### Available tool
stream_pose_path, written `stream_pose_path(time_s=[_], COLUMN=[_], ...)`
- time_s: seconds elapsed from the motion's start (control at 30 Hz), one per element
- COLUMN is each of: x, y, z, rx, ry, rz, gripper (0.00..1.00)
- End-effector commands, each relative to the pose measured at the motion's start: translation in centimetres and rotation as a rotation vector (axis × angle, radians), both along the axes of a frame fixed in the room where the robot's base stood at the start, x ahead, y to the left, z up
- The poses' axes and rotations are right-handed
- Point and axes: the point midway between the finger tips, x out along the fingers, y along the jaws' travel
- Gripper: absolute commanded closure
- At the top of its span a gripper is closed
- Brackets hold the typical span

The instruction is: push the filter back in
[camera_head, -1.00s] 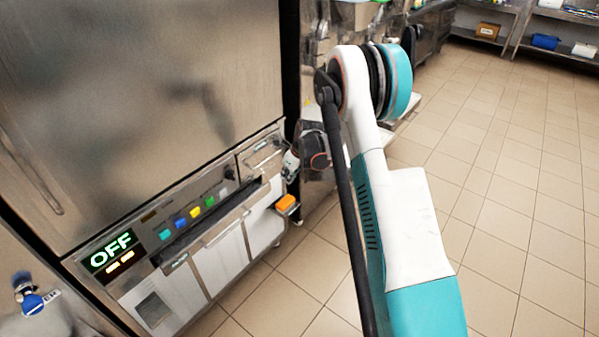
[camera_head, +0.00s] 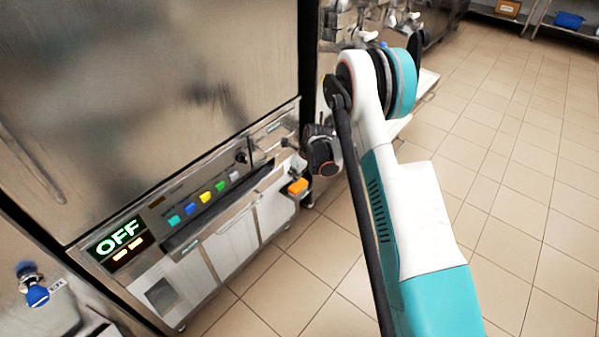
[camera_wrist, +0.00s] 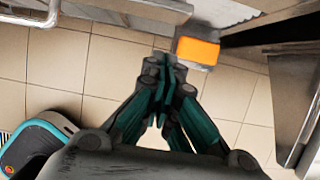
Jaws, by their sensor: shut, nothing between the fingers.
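A small orange block (camera_head: 297,187) on a grey piece sticks out low at the right end of the steel machine. It may be the filter, but I cannot tell for sure. In the wrist view the orange block (camera_wrist: 198,51) lies just beyond and right of my fingertips, and its grey part runs beneath it. My gripper (camera_wrist: 160,80) is shut and empty, its teal-and-black fingers together. I see no clear contact with the block. In the head view my dark wrist is above and right of the block; the fingers cannot be made out there.
The machine front (camera_head: 215,215) has coloured buttons, a ledge and a lit OFF display (camera_head: 119,236). In the wrist view steel edges are close at the top and right. Tiled floor (camera_head: 480,190) is open to the right. Shelves stand far back.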

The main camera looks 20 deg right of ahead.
Motion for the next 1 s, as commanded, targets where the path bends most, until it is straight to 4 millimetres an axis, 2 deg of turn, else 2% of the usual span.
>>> stream_pose_path(time_s=[0.03, 0.2, 0.7, 1.0], x=[0.8, 2.3, 3.0, 5.5], y=[0.7, 1.6, 2.1, 3.7], z=[0.0, 0.1, 0.3, 0.3], rx=[0.0, 0.001, 0.001, 0.0], ry=[-0.001, -0.001, -0.001, -0.001], rz=[0.003, 0.002, 0.001, 0.001], gripper=[1.0, 1.0, 1.0, 1.0])
